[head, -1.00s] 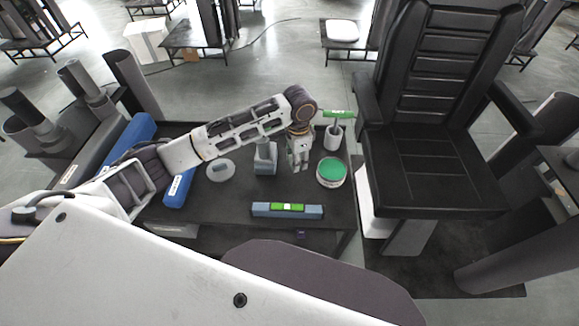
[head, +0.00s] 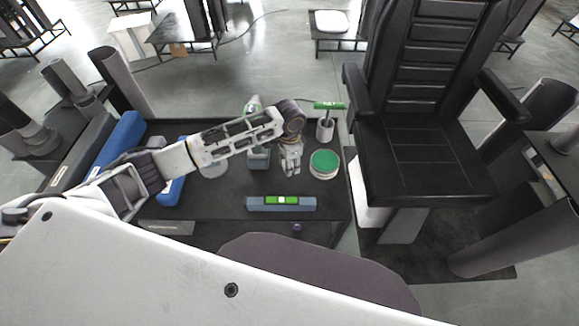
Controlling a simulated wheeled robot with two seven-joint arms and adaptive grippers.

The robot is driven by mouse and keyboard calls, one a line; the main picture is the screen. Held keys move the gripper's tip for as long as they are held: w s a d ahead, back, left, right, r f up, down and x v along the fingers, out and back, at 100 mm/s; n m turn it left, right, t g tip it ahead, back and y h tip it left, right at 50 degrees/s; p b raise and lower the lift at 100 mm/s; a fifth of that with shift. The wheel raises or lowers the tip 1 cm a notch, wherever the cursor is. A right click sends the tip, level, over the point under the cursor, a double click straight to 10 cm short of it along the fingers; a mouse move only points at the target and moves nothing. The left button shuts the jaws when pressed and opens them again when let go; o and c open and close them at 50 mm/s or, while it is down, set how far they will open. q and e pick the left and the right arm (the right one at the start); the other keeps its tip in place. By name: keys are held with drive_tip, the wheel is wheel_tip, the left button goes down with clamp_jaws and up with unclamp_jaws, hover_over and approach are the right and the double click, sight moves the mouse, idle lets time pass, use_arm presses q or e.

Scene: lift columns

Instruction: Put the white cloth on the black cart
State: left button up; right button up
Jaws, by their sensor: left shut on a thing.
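The black cart (head: 215,222) is a low dark table-like surface in the middle of the head view, with several items on it. My left gripper (head: 291,168) hangs over the cart's right half, fingers down, just left of a green-topped round tin (head: 324,164). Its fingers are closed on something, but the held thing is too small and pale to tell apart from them. I cannot clearly make out the white cloth anywhere. My right gripper is not in view.
A black chair (head: 422,165) stands close to the right.

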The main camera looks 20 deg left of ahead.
use_arm(q)
drive_tip(key=shift+f, duration=0.95)
drive_tip(key=o, duration=1)
drive_tip(key=shift+f, duration=0.1)
drive_tip(key=shift+c, duration=0.2)
wheel_tip(320, 180, up, 12)
drive_tip(key=shift+r, duration=0.15)
